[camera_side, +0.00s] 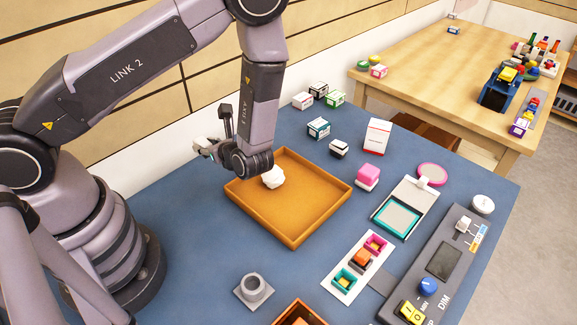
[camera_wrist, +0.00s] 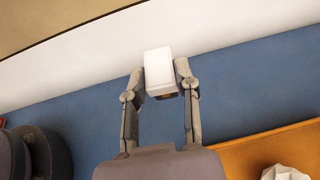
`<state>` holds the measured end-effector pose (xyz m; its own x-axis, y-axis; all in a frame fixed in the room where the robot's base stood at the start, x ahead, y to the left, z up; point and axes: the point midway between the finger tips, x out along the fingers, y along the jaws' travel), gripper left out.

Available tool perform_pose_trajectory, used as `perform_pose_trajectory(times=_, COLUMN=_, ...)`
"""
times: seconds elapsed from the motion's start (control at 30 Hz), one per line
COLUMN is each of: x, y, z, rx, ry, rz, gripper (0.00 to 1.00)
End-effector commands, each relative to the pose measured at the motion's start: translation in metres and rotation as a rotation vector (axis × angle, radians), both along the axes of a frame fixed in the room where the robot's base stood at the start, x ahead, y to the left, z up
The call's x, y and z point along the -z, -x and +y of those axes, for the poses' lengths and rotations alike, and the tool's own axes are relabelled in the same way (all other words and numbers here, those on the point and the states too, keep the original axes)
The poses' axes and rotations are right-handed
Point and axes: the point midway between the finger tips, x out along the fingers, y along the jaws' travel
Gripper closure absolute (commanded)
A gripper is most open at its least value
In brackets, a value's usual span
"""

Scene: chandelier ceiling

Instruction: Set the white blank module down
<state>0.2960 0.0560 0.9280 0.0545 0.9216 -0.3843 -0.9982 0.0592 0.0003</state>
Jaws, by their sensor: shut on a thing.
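The white blank module (camera_wrist: 158,62) is a plain white block between the two fingers of my gripper (camera_wrist: 159,80) in the wrist view. A small brownish part shows at its lower edge. My gripper is shut on it. In the side view my gripper (camera_side: 205,148) points left, toward the wall, above the blue table and beyond the left corner of the orange tray. The module (camera_side: 200,143) is small there and partly hidden by the fingers.
The orange tray (camera_side: 299,236) holds a white faceted object (camera_side: 273,177). Several small boxes, a pink block (camera_side: 367,176), a white panel with coloured sockets (camera_side: 341,288) and a grey control panel (camera_side: 462,237) lie to the right. A grey cup (camera_side: 253,288) stands in front.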

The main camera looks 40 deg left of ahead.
Motion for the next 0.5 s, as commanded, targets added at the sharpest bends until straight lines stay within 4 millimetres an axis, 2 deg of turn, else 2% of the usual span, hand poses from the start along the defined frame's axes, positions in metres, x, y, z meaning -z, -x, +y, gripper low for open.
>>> perform_pose_trajectory(times=0.3, x=-0.036, y=-0.075, z=-0.034, rx=0.266, ry=0.007, rz=-0.001, gripper=1.0)
perform_pose_trajectory(times=0.4, x=-0.04, y=-0.092, z=-0.041, rx=0.317, ry=0.001, rz=-0.002, gripper=1.0)
perform_pose_trajectory(times=0.5, x=-0.035, y=-0.111, z=-0.042, rx=0.332, ry=-0.002, rz=0.0, gripper=1.0)
